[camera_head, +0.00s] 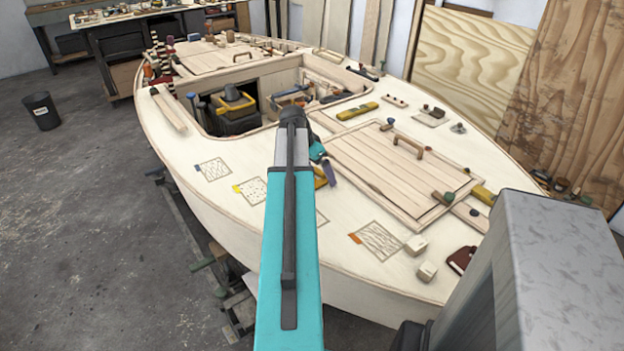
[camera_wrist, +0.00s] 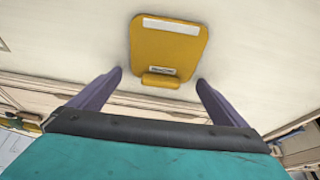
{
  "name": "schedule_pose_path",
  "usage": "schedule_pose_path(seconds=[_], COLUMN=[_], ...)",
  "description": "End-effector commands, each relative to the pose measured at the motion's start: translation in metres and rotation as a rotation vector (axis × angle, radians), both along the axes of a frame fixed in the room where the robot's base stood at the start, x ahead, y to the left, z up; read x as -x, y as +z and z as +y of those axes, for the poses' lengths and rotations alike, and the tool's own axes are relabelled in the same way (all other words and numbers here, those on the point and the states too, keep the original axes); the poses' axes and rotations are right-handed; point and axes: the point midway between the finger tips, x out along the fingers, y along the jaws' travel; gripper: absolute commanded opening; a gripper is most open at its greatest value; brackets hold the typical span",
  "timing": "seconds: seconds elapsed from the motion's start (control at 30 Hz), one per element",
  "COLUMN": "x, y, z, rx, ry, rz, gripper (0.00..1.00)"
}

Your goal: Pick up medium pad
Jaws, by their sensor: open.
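A yellow pad (camera_wrist: 168,50) with a white strip at its far edge and a small label, too small to read, lies on the pale deck in the wrist view. A short raised tab is at its near edge. In the head view a bit of this yellow pad (camera_head: 320,178) shows, mostly hidden by my arm. My gripper (camera_wrist: 159,77) is open, its two purple fingers apart on either side of the pad's near end. I see nothing held between them.
Hatched patches with coloured tabs lie on the deck, one with a yellow tab (camera_head: 251,190), one orange (camera_head: 375,239). A planked hatch (camera_head: 400,170) with a handle is at the right. An open cockpit holds tools.

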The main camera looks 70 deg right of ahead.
Motion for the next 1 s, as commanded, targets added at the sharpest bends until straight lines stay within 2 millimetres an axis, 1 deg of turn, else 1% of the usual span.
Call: schedule_pose_path(seconds=[0.4, 0.43, 0.57, 0.6, 0.67, 0.7, 1.0], x=[-0.0006, -0.0006, -0.0008, -0.0009, -0.0009, -0.0009, -0.0012], y=[0.0003, 0.0003, 0.0004, 0.0004, 0.0004, 0.0004, 0.0012], z=[0.0003, 0.0003, 0.0004, 0.0003, 0.0003, 0.0004, 0.0004], rx=[0.0, 0.0, 0.0, 0.0, 0.0, 0.0, 0.0], ry=[0.001, 0.001, 0.001, 0.001, 0.001, 0.001, 0.001], rz=[0.0, 0.0, 0.0, 0.0, 0.0, 0.0, 0.0], gripper=[0.96, 0.95, 0.73, 0.66, 0.56, 0.53, 0.53])
